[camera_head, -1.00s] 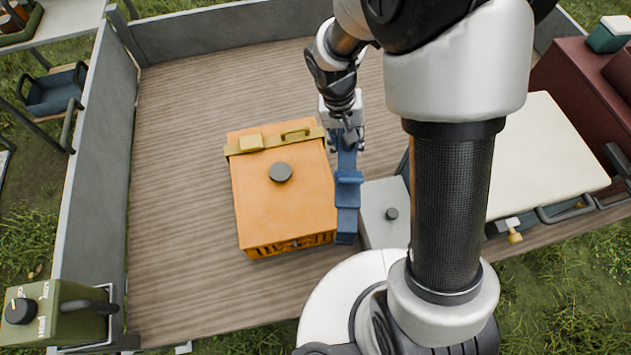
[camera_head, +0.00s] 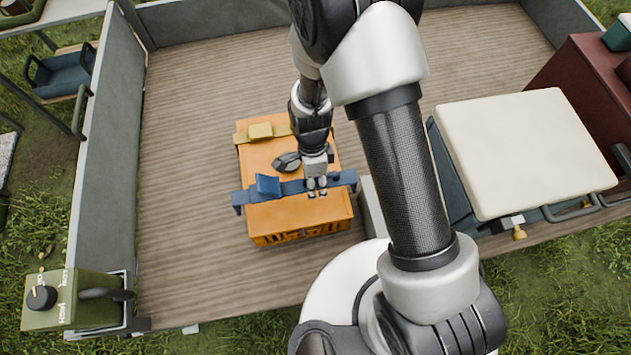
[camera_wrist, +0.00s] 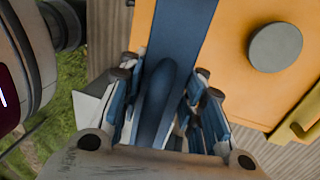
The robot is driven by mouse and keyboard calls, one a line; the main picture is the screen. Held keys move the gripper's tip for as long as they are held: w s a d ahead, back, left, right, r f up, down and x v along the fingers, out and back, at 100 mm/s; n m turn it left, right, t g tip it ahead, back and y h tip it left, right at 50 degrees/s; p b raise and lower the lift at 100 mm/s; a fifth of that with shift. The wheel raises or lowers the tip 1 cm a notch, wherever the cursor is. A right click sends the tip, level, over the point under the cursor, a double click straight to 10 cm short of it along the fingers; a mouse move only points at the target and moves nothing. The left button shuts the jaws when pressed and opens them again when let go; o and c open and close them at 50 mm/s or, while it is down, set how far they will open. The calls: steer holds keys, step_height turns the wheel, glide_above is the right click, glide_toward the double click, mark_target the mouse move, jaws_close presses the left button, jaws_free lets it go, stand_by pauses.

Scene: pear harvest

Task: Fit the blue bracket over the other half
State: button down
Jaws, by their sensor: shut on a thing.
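The blue bracket (camera_head: 268,186) is a long bar with a raised block, held level across the orange box (camera_head: 270,220). Its ends reach past both sides of the box. My gripper (camera_head: 317,187) is shut on the bracket near its right end. In the wrist view the bracket (camera_wrist: 186,35) runs away from between my fingers (camera_wrist: 160,110) above the orange surface. The yellow bracket half (camera_head: 262,132) sits across the far edge of the box, apart from the blue one. Whether the blue bracket touches the box top I cannot tell.
A grey box is close at the right, beside a cooler with a cream lid (camera_head: 525,150). The wooden deck (camera_head: 185,150) left of the box is clear.

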mark_target(315, 201)
steer(key=shift+w+b+x, duration=0.25)
steer(key=shift+b+x, duration=0.55)
steer(key=shift+x, duration=0.35)
steer(key=shift+w+b+x, duration=0.25)
steer(key=shift+b+x, duration=0.6)
steer(key=shift+x, duration=0.3)
steer(key=shift+w+b+x, duration=0.2)
steer(key=shift+b+x, duration=0.6)
steer(key=shift+x, duration=0.35)
steer(key=shift+a+f+b, duration=0.15)
steer(key=shift+f+b, duration=0.25)
steer(key=shift+f, duration=0.55)
steer(key=c, duration=1)
jaws_free()
steer(key=shift+c, duration=0.2)
steer(key=shift+r, duration=0.1)
steer(key=v, duration=1.2)
